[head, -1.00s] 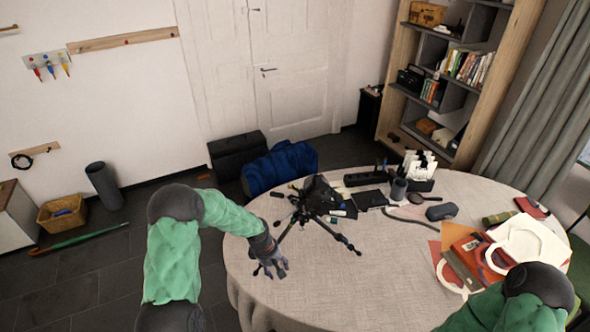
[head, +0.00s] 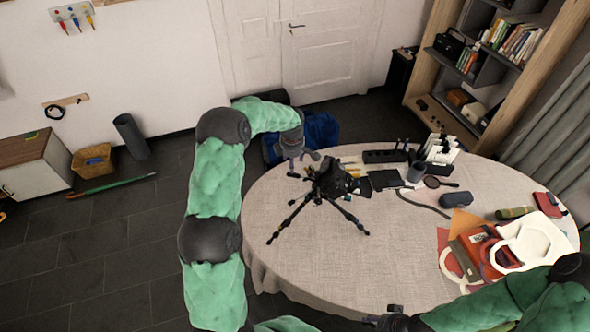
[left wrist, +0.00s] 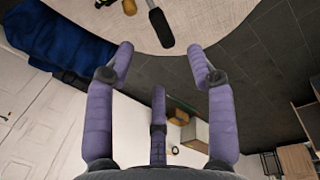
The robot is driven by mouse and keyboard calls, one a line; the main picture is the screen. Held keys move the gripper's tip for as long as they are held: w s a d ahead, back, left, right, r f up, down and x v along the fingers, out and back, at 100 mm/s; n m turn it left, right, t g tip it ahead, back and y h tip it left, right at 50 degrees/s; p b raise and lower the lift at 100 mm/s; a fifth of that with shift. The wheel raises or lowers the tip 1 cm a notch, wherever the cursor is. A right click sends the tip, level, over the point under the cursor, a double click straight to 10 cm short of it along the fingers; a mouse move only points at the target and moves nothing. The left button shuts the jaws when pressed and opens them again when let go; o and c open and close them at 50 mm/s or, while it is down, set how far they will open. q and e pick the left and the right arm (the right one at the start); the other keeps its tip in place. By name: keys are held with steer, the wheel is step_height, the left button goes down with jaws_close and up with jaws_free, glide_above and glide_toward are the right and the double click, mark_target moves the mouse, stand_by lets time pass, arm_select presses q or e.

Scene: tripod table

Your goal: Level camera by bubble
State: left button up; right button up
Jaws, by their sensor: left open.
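The black tripod (head: 345,212) stands on the round table with its legs spread, a dark camera-like body (head: 335,178) on top. The bubble is too small to make out. My left gripper (head: 304,163) is just behind and left of the tripod head, close to it; I cannot tell whether they touch. In the left wrist view its purple fingers (left wrist: 160,58) are spread with nothing between them. A dark grey rod end (left wrist: 160,27) shows beyond the fingertips. My right gripper (head: 384,321) is at the bottom edge, small and partly cut off, away from the tripod.
The cloth-covered table (head: 330,265) is clear in front of the tripod. Behind and right lie a black power strip (head: 385,156), a grey mug (head: 416,172), a magnifying glass (head: 436,182) and a dark case (head: 456,199). A blue bag (head: 322,130) is behind.

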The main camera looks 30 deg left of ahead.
arm_select(q)
steer(key=f, duration=0.2)
steer(key=f+p, duration=0.1)
steer(key=f, duration=0.2)
steer(key=w+f, duration=0.1)
steer(key=f, duration=0.2)
steer(key=shift+w+a+f, duration=0.1)
steer(key=shift+a+f, duration=0.15)
steer(key=shift+a, duration=0.05)
jaws_close()
